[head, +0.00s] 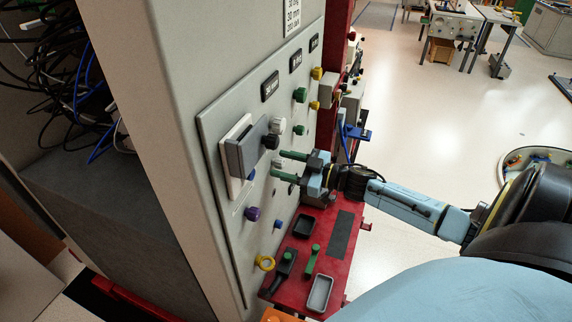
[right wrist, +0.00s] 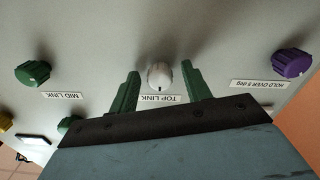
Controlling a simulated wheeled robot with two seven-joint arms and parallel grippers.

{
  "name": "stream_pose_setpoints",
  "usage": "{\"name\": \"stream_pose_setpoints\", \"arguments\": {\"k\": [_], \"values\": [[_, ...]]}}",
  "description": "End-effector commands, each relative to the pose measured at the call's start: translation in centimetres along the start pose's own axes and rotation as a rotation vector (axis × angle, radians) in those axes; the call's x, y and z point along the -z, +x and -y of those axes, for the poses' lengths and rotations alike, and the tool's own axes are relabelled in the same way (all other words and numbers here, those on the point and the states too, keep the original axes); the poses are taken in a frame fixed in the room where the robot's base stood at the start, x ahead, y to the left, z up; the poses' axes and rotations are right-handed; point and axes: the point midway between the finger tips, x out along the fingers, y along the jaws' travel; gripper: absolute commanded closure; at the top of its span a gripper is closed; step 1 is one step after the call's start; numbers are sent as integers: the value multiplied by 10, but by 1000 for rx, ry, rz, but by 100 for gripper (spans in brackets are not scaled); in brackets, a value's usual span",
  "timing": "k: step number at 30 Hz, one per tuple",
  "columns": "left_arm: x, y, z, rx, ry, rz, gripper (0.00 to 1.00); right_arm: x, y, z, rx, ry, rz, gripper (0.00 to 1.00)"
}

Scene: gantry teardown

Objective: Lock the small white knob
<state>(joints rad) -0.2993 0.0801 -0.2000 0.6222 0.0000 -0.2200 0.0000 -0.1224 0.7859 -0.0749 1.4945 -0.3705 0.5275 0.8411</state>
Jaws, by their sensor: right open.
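The small white knob (right wrist: 159,76) shows in the right wrist view, on the grey panel above an upside-down "TOP LINK" label (right wrist: 160,99). A dark mark shows on its face. My right gripper (right wrist: 160,70) is open, with one green finger on each side of the knob and visible gaps between. In the head view my right gripper (head: 278,163) reaches the panel from the right. I cannot clearly make out the knob between the fingers there. My left gripper is not in view.
A green knob (right wrist: 33,73) and a purple knob (right wrist: 291,62) flank the white one. In the head view, a grey box (head: 246,147) stands out from the panel left of the gripper. A red shelf (head: 337,268) with trays lies below.

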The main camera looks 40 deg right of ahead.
Motion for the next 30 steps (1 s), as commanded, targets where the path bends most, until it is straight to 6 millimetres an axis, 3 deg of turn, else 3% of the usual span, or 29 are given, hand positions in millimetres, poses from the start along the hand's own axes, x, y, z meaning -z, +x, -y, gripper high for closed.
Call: {"name": "stream_pose_setpoints", "arguments": {"k": [3, 13, 23, 30], "values": [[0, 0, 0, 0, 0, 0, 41, 0, 0, 0, 0, 1, 0, 54], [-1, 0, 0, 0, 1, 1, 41, 0, 0, 0, 0, 1, 0, 96], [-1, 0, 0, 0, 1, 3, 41, 0, 0, 0, 0, -49, 0, 96], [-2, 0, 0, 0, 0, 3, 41, 0, -1, 0, 0, -199, -1, 96]]}}
